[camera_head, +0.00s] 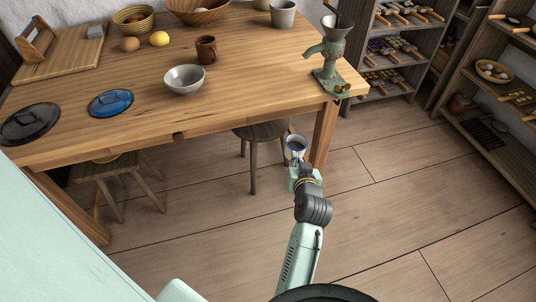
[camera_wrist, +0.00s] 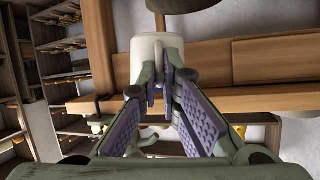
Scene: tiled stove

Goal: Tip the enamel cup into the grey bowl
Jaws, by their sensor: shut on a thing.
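The enamel cup (camera_head: 296,143) is pale with a dark rim, held upright in front of the table's right front leg. In the wrist view the cup (camera_wrist: 143,55) shows as a pale wall with its handle between my fingers. My gripper (camera_head: 297,163) is shut on it; the purple-padded fingertips (camera_wrist: 167,82) close at the handle. The cup's contents cannot be made out. The grey bowl (camera_head: 184,80) stands upright on the wooden table, left of and beyond my gripper. Its inside looks empty.
A stool (camera_head: 263,132) stands under the front edge. Floor on the right is clear.

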